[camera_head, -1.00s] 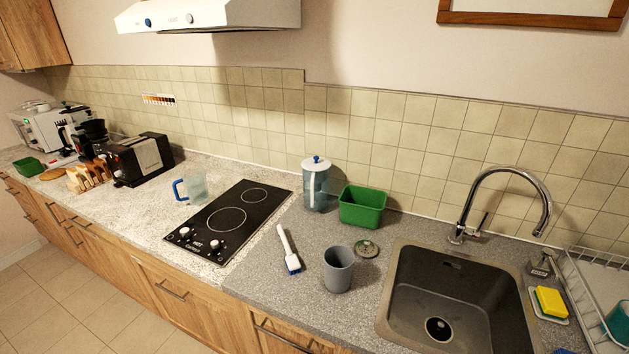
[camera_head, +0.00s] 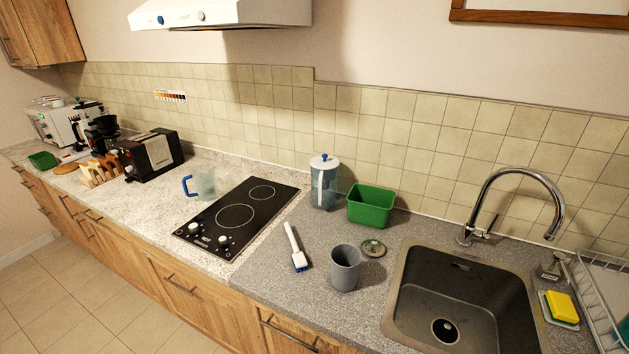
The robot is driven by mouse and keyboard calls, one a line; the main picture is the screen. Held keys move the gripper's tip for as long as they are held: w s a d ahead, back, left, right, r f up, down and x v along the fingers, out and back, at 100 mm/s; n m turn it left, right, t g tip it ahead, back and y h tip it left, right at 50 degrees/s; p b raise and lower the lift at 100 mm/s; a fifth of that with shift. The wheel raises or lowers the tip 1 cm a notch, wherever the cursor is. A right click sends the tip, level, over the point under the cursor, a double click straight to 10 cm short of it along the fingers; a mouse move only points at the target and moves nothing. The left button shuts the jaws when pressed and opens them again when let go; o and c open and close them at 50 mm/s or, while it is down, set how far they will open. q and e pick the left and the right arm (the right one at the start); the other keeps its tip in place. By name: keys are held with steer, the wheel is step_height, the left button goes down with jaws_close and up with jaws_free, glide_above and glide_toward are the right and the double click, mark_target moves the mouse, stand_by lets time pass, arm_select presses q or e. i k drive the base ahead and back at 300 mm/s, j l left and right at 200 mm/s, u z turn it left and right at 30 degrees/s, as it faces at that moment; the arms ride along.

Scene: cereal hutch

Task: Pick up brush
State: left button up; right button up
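A brush (camera_head: 296,247) with a white handle and a blue-and-white head lies on the grey speckled counter. It lies between the black hob and a grey cup, with its handle pointing to the back and its head toward the front edge. Nothing covers it. Neither of my grippers shows in the head view.
The grey cup (camera_head: 345,267) stands right of the brush, near a small round lid (camera_head: 373,248). Behind are a blue jug (camera_head: 323,183) and a green tub (camera_head: 370,206). The hob (camera_head: 240,215) is to the left, the sink (camera_head: 455,300) to the right. Counter around the brush is clear.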

mark_target(300, 261)
steer(key=j+z, duration=0.4)
steer(key=k+j+z, duration=0.1)
steer(key=j+z, duration=0.3)
steer(key=j, duration=0.15)
steer(key=k+j+z, duration=0.15)
steer(key=j+z, duration=0.25)
